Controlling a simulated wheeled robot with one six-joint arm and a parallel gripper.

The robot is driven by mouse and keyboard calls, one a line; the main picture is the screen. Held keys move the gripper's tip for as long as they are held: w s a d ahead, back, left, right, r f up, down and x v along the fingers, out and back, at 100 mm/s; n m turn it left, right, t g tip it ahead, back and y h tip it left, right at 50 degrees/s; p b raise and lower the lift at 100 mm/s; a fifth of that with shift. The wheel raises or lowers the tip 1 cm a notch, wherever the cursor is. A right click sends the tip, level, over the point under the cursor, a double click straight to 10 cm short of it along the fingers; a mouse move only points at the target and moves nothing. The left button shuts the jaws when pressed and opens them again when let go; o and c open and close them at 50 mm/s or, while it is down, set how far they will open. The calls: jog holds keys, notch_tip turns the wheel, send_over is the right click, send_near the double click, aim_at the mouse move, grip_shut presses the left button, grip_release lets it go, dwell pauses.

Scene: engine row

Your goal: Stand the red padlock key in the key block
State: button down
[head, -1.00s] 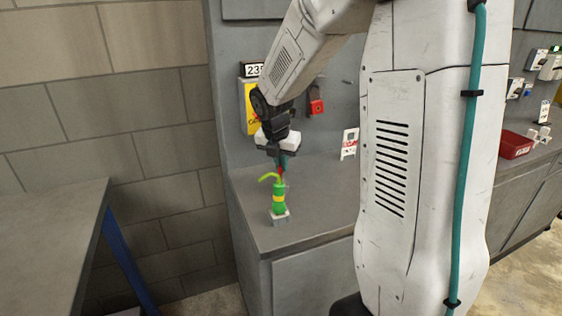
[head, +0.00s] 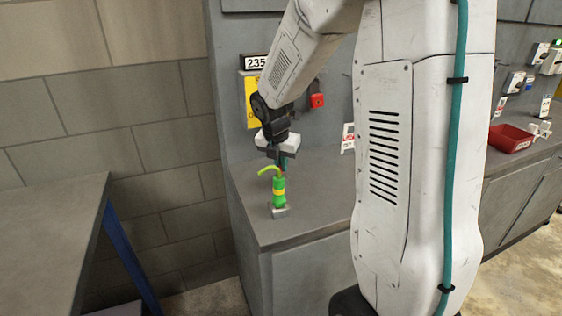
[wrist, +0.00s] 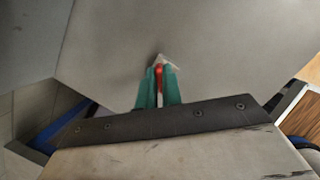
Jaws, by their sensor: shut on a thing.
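My gripper (wrist: 159,88) is shut on the red padlock key (wrist: 159,75), which shows as a thin red strip between the teal fingertips. It points down over the counter. In the head view my gripper (head: 283,163) is just above and behind a green bottle with a yellow band (head: 279,191), which covers the key's lower part. A small pale grey block (head: 280,213), probably the key block, sits at the bottle's foot. A small pale shape (wrist: 166,62) shows just beyond the fingertips in the wrist view. Whether the key touches the block cannot be told.
The bottle's light green spout (head: 268,169) rises close to my fingers. The grey counter (head: 325,205) is clear to the right. A red padlock (head: 317,100) and a yellow sign (head: 252,103) are on the back panel. A red tray (head: 510,139) stands far right.

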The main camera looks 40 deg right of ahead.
jog(key=shift+f, duration=0.35)
jog(key=c, duration=1.5)
grip_release()
jog(key=v, duration=0.7)
jog(key=shift+r, duration=0.4)
jog(key=shift+a, duration=0.1)
